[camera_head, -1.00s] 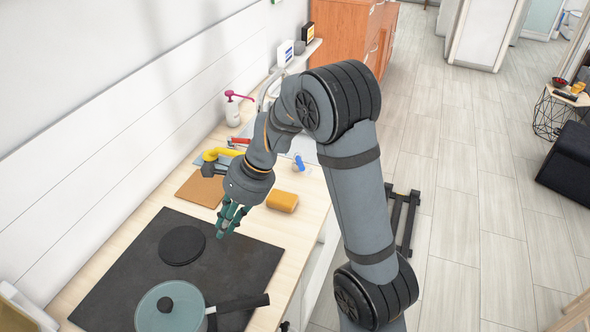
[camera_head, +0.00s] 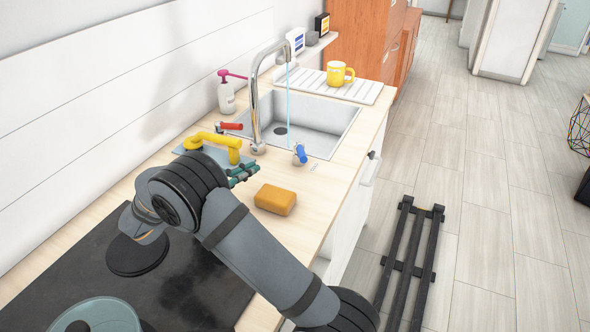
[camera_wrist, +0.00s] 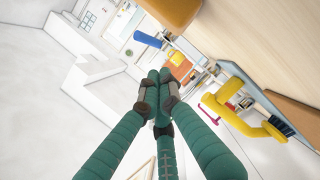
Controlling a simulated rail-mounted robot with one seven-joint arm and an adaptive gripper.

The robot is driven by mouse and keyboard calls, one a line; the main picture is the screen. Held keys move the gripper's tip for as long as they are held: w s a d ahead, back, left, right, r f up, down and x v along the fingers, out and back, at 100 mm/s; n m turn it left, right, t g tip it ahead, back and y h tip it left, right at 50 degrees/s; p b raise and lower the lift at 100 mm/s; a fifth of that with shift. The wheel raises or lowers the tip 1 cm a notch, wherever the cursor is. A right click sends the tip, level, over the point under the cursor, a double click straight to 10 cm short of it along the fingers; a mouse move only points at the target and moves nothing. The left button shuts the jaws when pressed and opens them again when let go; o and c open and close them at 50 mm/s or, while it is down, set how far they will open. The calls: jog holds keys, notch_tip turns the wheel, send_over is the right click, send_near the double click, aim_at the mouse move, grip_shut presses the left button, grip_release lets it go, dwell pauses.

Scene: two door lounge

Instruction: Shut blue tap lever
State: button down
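The blue tap lever (camera_head: 300,153) stands at the sink's near edge, right of the tap base. It also shows in the wrist view (camera_wrist: 147,39), beyond my fingertips and slightly left. A chrome tap (camera_head: 254,100) arches over the sink, and a thin blue stream of water (camera_head: 289,110) falls from its spout. The red lever (camera_head: 231,126) is left of the tap. My gripper (camera_head: 250,171) is left of the blue lever, apart from it, with teal fingers pointing towards it. In the wrist view its fingertips (camera_wrist: 159,78) are drawn together with nothing visible between them.
An orange sponge (camera_head: 275,199) lies on the counter close to my gripper. A yellow brush (camera_head: 213,142) lies behind my fingers. The sink basin (camera_head: 325,115) holds nothing visible. A yellow mug (camera_head: 338,74) stands on the drainboard. A black rack (camera_head: 407,265) is on the floor.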

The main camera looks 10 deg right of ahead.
aim_at(301, 153)
jog(key=shift+w+a, duration=0.2)
jog(key=shift+a, duration=0.2)
jog(key=shift+w+d, duration=0.1)
jog(key=shift+w, duration=0.15)
jog(key=p+x, duration=0.2)
jog(key=x, duration=0.7)
jog(key=shift+w+d+r, duration=0.1)
jog(key=shift+w, duration=0.15)
jog(key=d, duration=0.2)
jog(key=d+p, duration=0.1)
jog(key=shift+s+d+f, duration=0.1)
jog(key=shift+s+f, duration=0.15)
jog(key=shift+f, duration=0.05)
jog(key=shift+d+f, duration=0.2)
jog(key=shift+d, duration=0.1)
